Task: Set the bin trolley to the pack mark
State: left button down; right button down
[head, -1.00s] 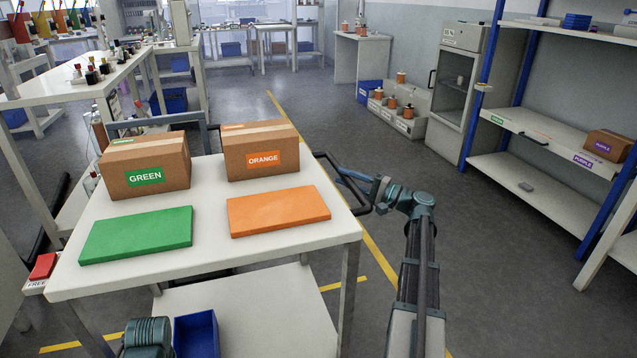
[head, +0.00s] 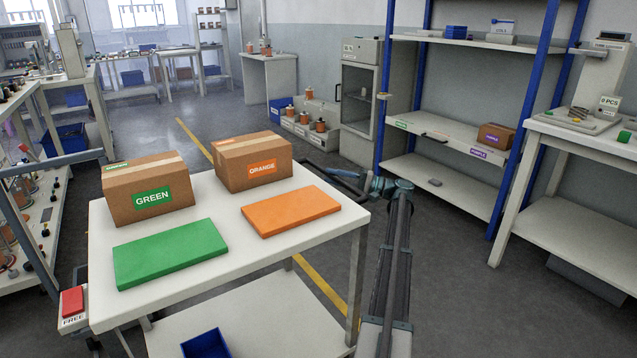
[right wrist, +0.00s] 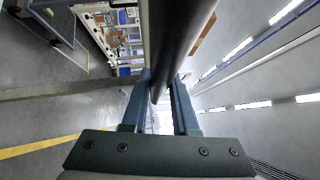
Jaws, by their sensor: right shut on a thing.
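The trolley (head: 250,258) has a white top and stands in front of me in the head view. On it are a box marked GREEN (head: 122,200), a box marked ORANGE (head: 226,174), a green pad (head: 170,253) and an orange pad (head: 290,211). A dark handle (head: 322,173) sticks out at its far right side. My right gripper (head: 366,186) is shut on this handle; the right wrist view shows the dark bar (right wrist: 178,40) between its fingers. My left gripper is out of view. I cannot tell which floor marking is the pack mark.
A yellow floor line (head: 318,281) runs beside and under the trolley. A blue-post shelf (head: 450,130) and a bench (head: 575,140) stand to the right. A cluttered bench (head: 35,190) is close on the left. Open floor (head: 450,250) lies right of the trolley.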

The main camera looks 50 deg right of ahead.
jog(key=shift+s+d, duration=0.25)
jog(key=shift+d, duration=1.15)
jog(key=c, duration=0.7)
grip_release()
jog(key=b+v, duration=0.2)
jog(key=v, duration=1.1)
jog(key=shift+s+d, duration=0.15)
jog(key=shift+s, duration=0.25)
